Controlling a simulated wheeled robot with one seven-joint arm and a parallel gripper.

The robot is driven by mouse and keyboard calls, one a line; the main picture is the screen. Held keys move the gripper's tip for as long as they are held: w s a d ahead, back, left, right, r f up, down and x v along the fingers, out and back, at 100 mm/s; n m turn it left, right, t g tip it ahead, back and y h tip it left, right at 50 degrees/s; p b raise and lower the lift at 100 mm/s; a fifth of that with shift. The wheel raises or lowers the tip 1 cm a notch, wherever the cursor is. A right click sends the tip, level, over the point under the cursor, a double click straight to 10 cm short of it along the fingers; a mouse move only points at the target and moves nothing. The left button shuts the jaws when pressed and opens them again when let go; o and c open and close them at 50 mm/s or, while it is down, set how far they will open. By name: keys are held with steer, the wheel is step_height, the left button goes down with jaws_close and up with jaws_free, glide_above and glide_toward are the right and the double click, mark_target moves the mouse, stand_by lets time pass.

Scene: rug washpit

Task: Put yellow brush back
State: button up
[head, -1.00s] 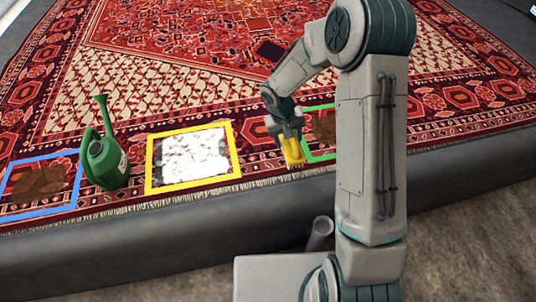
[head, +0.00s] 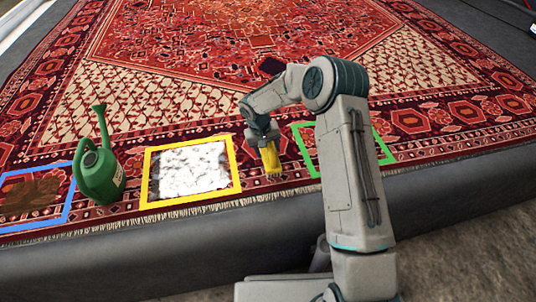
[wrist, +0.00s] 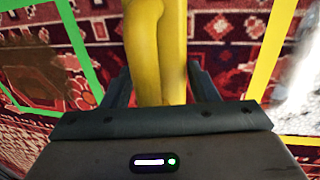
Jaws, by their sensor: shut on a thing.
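The yellow brush (head: 270,160) hangs upright from my gripper (head: 264,139), which is shut on it. In the head view it is over the patterned rug, between the yellow frame (head: 147,178) and the green frame (head: 304,150). I cannot tell whether its lower end touches the rug. In the wrist view the yellow brush (wrist: 156,45) stands between my gripper's fingers (wrist: 160,85), and its lower end is hidden.
White foam (head: 188,168) fills the yellow frame. A green watering can (head: 98,172) stands between it and the blue frame (head: 68,208), which surrounds a brown stain (head: 30,195). A brown stain (wrist: 38,72) shows inside the green frame. A dark patch (head: 271,65) lies farther back.

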steer(key=shift+f, duration=0.75)
steer(key=shift+f, duration=0.1)
steer(key=o, duration=1)
steer(key=p+v, duration=0.4)
steer(key=v, duration=0.8)
steer(key=shift+r+p, duration=0.25)
steer(key=shift+p, duration=0.15)
